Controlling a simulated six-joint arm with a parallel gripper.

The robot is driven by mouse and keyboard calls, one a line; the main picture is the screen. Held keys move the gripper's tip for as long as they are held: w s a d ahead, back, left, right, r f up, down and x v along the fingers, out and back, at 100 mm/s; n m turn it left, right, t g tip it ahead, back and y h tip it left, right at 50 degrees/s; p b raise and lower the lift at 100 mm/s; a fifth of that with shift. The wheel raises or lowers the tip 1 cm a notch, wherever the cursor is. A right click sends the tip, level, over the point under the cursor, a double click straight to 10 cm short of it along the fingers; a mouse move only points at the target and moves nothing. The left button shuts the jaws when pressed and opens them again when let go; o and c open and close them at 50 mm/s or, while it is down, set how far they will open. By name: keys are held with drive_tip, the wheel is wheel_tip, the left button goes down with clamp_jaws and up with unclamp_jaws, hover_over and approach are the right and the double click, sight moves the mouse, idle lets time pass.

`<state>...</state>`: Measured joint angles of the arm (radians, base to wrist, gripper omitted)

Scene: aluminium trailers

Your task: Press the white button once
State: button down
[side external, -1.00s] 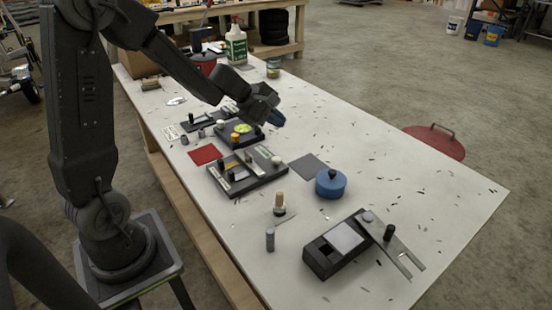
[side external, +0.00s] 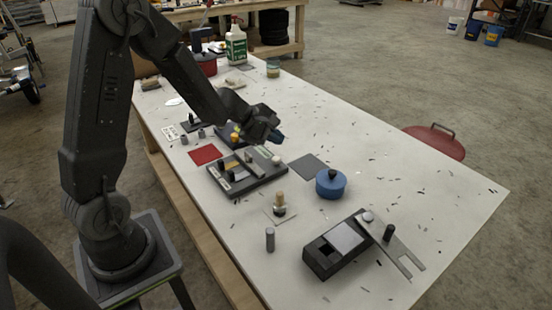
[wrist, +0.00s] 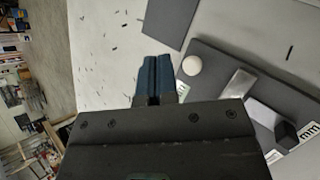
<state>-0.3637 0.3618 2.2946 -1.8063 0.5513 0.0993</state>
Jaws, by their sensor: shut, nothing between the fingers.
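The white button (side external: 276,160) is a small round cap at the right corner of a dark grey board (side external: 240,186). In the wrist view the white button (wrist: 192,65) sits near the board's edge, just right of my fingers. My gripper (side external: 279,138) is shut and empty, with blue fingertips. It hovers behind the button in the side view, apart from it. In the wrist view my gripper (wrist: 156,75) has its two blue fingers together beside the board (wrist: 222,56). A silver slider or handle (wrist: 238,81) is on the board.
A dark flat square (side external: 309,166) and a blue round lidded pot (side external: 331,183) lie to the right. A red square (side external: 205,154) is on the left. A wooden-topped peg (side external: 279,203) and a black box (side external: 334,250) stand nearer. Another board is partly hidden behind my gripper.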

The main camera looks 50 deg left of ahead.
sight(275, 160)
drive_tip(key=shift+f, duration=1.75)
drive_tip(key=shift+f, duration=0.1)
idle(0.6)
drive_tip(key=shift+f, duration=0.3)
drive_tip(key=shift+f, duration=0.85)
idle(0.9)
drive_tip(key=shift+r, duration=1.3)
drive_tip(key=shift+r, duration=2.5)
